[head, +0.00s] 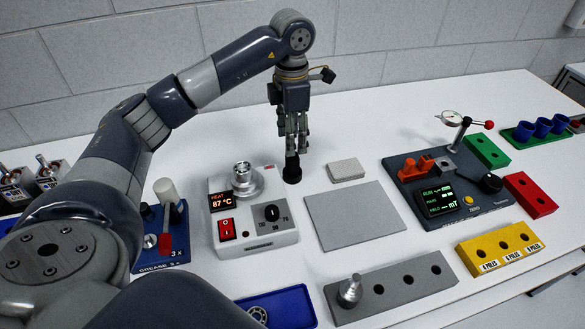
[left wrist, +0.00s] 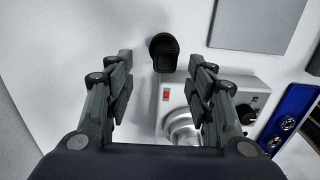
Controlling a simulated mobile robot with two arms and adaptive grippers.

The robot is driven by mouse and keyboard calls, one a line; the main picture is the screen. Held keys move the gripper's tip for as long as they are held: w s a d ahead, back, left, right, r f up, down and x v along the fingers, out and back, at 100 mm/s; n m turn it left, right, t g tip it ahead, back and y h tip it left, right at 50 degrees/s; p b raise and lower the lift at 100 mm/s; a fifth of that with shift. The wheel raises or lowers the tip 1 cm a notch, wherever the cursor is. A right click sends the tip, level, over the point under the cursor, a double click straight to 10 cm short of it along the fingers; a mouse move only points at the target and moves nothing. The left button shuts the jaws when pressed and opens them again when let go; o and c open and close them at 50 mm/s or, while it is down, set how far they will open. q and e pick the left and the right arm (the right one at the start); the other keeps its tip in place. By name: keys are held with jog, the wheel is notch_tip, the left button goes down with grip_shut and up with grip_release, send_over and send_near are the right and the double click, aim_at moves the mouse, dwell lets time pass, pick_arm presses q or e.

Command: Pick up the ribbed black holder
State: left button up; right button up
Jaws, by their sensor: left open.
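The black holder (head: 292,172) stands upright on the white table, just behind the heater box. My left gripper (head: 296,148) points down right above it in the head view. In the left wrist view the holder (left wrist: 163,52) shows as a dark round piece with a blocky part, lying between the lines of the two fingertips. The left gripper (left wrist: 160,62) is open, with nothing between its fingers. I cannot tell whether the fingers touch the holder. Its ribs are too small to make out. My right gripper is not in view.
The heater box (head: 258,234) with a metal knob-like piece on top stands in front of the holder. A grey mat (head: 355,215) and a small light block (head: 346,169) lie to the right. The table behind the holder is clear up to the wall.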

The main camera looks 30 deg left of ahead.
aim_at(292, 162)
pick_arm(q)
notch_tip(292, 162, down, 3)
jog(key=f, duration=0.1)
jog(key=f+p, duration=0.2)
jog(key=f, duration=0.1)
jog(key=shift+s+d, duration=0.25)
jog(key=shift+s, duration=0.05)
jog(key=shift+f, duration=0.65)
jog(key=c, duration=1.2)
